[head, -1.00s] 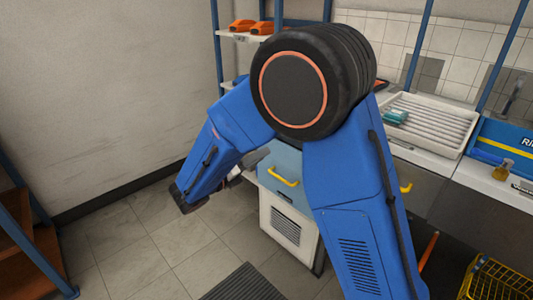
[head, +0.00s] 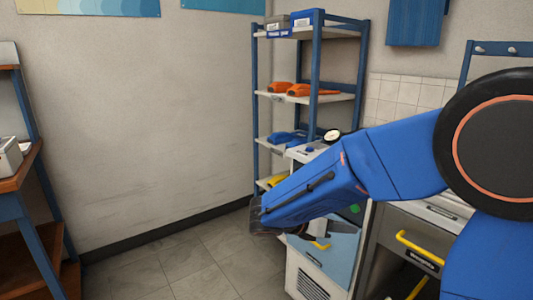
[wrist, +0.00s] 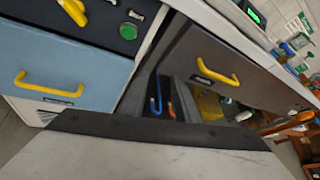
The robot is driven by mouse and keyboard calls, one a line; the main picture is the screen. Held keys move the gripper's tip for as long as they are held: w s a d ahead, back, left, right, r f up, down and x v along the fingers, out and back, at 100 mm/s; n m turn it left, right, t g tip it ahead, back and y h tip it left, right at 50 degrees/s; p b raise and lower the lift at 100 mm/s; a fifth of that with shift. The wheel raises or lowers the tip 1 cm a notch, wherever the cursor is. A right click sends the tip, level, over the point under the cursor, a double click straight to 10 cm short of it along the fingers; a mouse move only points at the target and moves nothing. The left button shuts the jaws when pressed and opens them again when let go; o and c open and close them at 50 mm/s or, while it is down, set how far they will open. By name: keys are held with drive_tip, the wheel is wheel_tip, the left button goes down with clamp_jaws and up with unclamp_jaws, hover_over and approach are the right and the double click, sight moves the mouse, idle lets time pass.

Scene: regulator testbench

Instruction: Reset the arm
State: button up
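My blue arm (head: 390,160) reaches across the head view from the right, bent at a large black joint. Its forearm slopes down to the left and ends in front of the cabinet (head: 310,284). Part of my gripper (head: 304,229) shows there as small grey pieces, mostly hidden behind the forearm. I see no held thing. In the wrist view, a pale surface with a dark edge fills the bottom and hides what lies behind it.
A blue shelf rack (head: 315,97) stands in the corner behind my arm, holding orange and blue items. A drawer with a yellow handle (head: 420,246) is at right; the wrist view shows a blue cabinet front (wrist: 60,65) and a green button (wrist: 128,31). Floor (head: 190,268) at left is clear.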

drive_tip(key=s+d+m+g+y, duration=0.2)
drive_tip(key=s+d+m+y, duration=0.1)
drive_tip(key=s+d+m, duration=0.3)
drive_tip(key=s+d+m+g+y, duration=0.2)
drive_tip(key=s+d+m+y, duration=0.15)
drive_tip(key=s+m, duration=0.35)
drive_tip(key=s+a+m+t+y, duration=0.2)
drive_tip(key=s+m+t+y, duration=0.2)
drive_tip(key=s+m, duration=0.8)
drive_tip(key=shift+a+f+m+y, duration=0.35)
drive_tip(key=shift+m+y, duration=0.35)
drive_tip(key=shift+y, duration=0.45)
drive_tip(key=shift+s+r, duration=0.1)
